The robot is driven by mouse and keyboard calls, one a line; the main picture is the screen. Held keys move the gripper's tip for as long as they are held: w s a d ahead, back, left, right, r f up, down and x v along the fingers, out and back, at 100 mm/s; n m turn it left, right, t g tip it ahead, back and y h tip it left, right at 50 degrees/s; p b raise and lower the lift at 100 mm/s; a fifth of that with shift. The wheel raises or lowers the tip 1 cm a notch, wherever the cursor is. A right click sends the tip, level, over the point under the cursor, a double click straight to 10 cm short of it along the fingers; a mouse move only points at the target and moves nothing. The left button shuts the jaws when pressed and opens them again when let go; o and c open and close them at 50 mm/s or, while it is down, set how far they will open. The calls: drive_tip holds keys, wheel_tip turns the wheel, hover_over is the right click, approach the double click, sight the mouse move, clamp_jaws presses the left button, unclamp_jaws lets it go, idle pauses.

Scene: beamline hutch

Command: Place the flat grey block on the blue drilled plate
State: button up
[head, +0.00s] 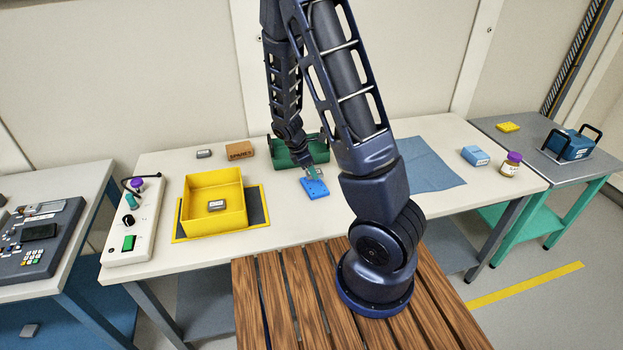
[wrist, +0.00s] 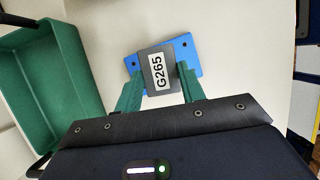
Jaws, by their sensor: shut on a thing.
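The blue drilled plate (head: 316,190) lies on the white table near its middle. It also shows in the wrist view (wrist: 187,52), partly covered by a flat grey block (wrist: 151,53) labelled G265. My gripper (wrist: 161,76) is shut on this block, one green finger at each side. In the head view my gripper (head: 313,174) is right at the far part of the plate. I cannot tell whether the block touches the plate or hangs just above it.
A green bin (head: 288,155) stands close behind my gripper. A yellow tray (head: 196,229) to the left holds another grey block (head: 216,205). A further grey block (head: 204,154) and a brown box (head: 240,150) stand at the back. A blue cloth (head: 425,165) lies to the right.

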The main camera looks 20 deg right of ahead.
sight(308, 173)
drive_tip(key=shift+f, duration=2.05)
drive_tip(key=shift+f, duration=0.15)
drive_tip(key=o, duration=1)
drive_tip(key=v, duration=1.2)
drive_tip(key=s+d+r+m+y, duration=0.1)
drive_tip(key=s+d+r+m, duration=0.15)
drive_tip(key=r, duration=0.25)
drive_tip(key=s+d+r+m+t+y, duration=0.1)
drive_tip(key=s+d+r+m, duration=0.1)
drive_tip(key=r+m, duration=0.3)
drive_tip(key=s+d+r+m+y, duration=0.1)
drive_tip(key=s+d+r+m, duration=0.15)
drive_tip(key=r, duration=0.35)
drive_tip(key=shift+s+d+r+m+t+y, duration=0.25)
drive_tip(key=shift+s+d+r+m+t, duration=0.3)
drive_tip(key=shift+s+r+m, duration=1.35)
drive_tip(key=shift+s+d+r+m+t+y, duration=0.35)
drive_tip(key=shift+s+r+m+t, duration=0.35)
drive_tip(key=shift+s+r, duration=1.4)
drive_tip(key=shift+s+d+r+m+t+y, duration=0.2)
drive_tip(key=shift+s+d+r+m+t, duration=0.35)
drive_tip(key=shift+s+r+m, duration=1.5)
